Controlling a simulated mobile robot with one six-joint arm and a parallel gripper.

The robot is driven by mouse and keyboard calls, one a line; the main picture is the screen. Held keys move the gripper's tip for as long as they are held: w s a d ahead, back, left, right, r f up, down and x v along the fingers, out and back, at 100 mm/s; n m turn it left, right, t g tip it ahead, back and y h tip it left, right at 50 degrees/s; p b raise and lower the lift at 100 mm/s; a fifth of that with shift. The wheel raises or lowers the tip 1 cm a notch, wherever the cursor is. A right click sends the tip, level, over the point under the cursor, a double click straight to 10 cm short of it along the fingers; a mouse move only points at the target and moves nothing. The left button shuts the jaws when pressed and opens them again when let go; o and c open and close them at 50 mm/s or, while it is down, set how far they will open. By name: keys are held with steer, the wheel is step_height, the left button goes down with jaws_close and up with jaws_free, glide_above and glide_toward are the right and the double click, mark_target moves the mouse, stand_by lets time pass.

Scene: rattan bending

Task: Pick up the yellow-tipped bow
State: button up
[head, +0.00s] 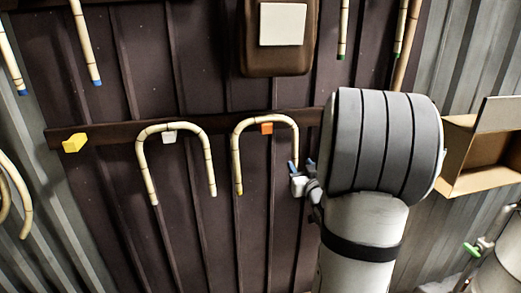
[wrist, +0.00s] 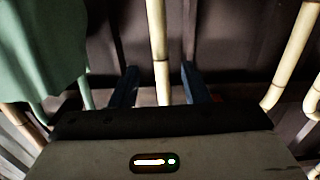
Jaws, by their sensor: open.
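The yellow-tipped bow (head: 236,155) is a pale, jointed cane bent into an upside-down U. It hangs over an orange peg (head: 267,128) on a dark wooden rail, and its left leg ends in a small yellow tip (head: 238,193). My gripper (head: 303,168) is at the bow's right leg, whose lower end is hidden behind it. In the wrist view a pale cane (wrist: 158,40) stands between the two blue fingers of my gripper (wrist: 159,72), with a gap on each side. It appears to be this right leg. The gripper is open.
Another bow (head: 150,165) hangs left of it on a white peg (head: 169,137). A yellow peg (head: 74,143) on the rail is empty. Blue-tipped canes (head: 86,45) hang above left. An open cardboard box (head: 480,180) is at right. A green surface (wrist: 45,50) fills the wrist view's upper left.

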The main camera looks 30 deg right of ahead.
mark_target(295, 158)
steer(key=shift+p+x, duration=1.4)
steer(key=shift+x, duration=1.75)
steer(key=shift+c, duration=0.2)
steer(key=shift+r, duration=0.1)
jaws_close()
